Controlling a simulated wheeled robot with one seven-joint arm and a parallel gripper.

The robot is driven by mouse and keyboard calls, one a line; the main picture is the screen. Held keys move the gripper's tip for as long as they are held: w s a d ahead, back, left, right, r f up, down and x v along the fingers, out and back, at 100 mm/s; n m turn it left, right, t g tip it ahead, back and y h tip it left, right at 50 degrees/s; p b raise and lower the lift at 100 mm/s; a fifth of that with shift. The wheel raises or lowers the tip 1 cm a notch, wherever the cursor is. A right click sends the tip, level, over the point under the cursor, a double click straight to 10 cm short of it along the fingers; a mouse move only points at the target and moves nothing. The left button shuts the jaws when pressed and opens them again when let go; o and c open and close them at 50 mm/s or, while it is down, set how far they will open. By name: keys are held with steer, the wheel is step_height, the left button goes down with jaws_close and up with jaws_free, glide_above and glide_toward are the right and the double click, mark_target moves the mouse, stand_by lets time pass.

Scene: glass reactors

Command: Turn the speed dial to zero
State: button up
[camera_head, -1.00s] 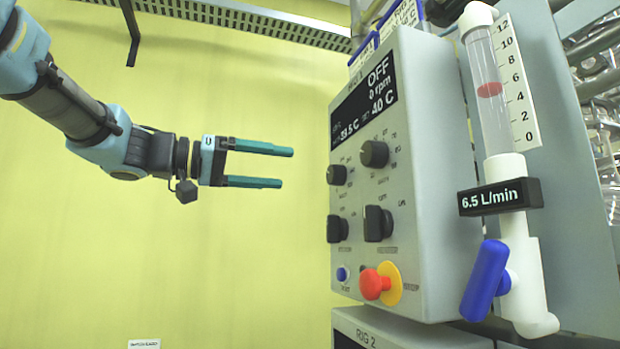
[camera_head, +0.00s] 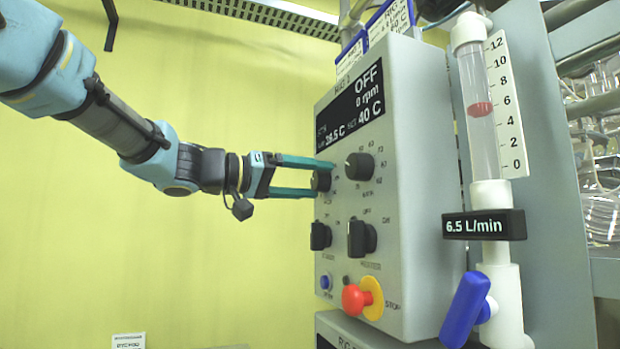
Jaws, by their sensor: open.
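The grey control box (camera_head: 420,130) fills the middle of the view, with a dark display (camera_head: 350,108) reading OFF, 0 rpm and 40 C. Its upper left black dial (camera_head: 321,181) sits between the teal fingers of my gripper (camera_head: 322,179). The gripper is open, with one finger above the dial and one below. I cannot tell whether the fingers touch it. The dial's label is too small to read and its pointer is partly hidden. The upper right dial (camera_head: 359,166) is just right of the fingertips.
Two black knobs, left (camera_head: 320,236) and right (camera_head: 361,238), sit below. Under them are a blue button (camera_head: 325,282) and a red stop button (camera_head: 355,298). A flowmeter (camera_head: 482,110) with a blue valve handle (camera_head: 465,309) stands at right. Free room lies left of the box.

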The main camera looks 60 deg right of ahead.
steer(key=shift+c, duration=0.2)
jaws_close()
stand_by(0.3)
steer(key=shift+f+n+b, duration=0.1)
steer(key=shift+n+b, duration=0.2)
steer(key=shift+b, duration=0.05)
steer(key=n+b, duration=0.2)
steer(key=shift+w+n, duration=0.1)
steer(key=shift+n, duration=0.3)
steer(key=n+b, duration=0.1)
steer(key=n, duration=0.3)
steer(key=shift+b, duration=0.4)
steer(key=n, duration=0.5)
steer(key=shift+n+y, duration=0.3)
steer(key=shift+y, duration=0.1)
steer(key=shift+n+g+p, duration=0.3)
steer(key=shift+n+p, duration=0.55)
steer(key=shift+n, duration=1.35)
